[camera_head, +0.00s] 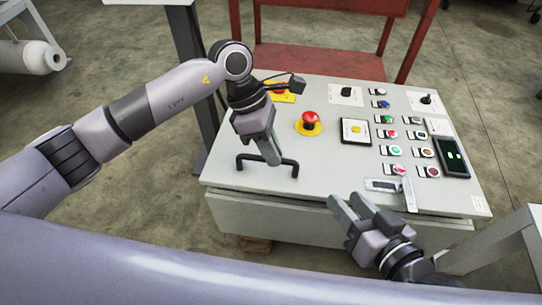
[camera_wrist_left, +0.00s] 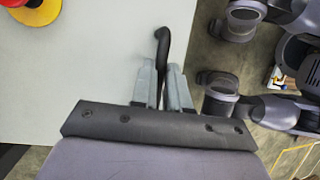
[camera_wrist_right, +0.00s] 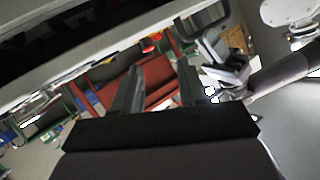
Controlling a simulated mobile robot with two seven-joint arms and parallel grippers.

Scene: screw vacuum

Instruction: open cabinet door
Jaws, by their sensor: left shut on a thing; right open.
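The cabinet is a light grey box, and its door is the panel (camera_head: 320,165) full of buttons that faces up. A black bar handle (camera_head: 290,162) stands on the panel near its left front corner. My left gripper (camera_head: 273,161) is shut on the handle; in the left wrist view the handle (camera_wrist_left: 162,40) runs between its fingers. A grey lever latch (camera_head: 409,194) sits near the panel's right front edge. My right gripper (camera_head: 346,203) is open and empty by the cabinet's front edge, left of the latch. Its spread fingers (camera_wrist_right: 158,90) show in the right wrist view.
A red emergency button (camera_head: 309,119) and several coloured buttons rise from the panel. A dark post (camera_head: 196,70) and a red table (camera_head: 320,58) stand behind the cabinet. A grey table (camera_head: 505,245) stands at the right. Open floor (camera_head: 115,235) lies at the left.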

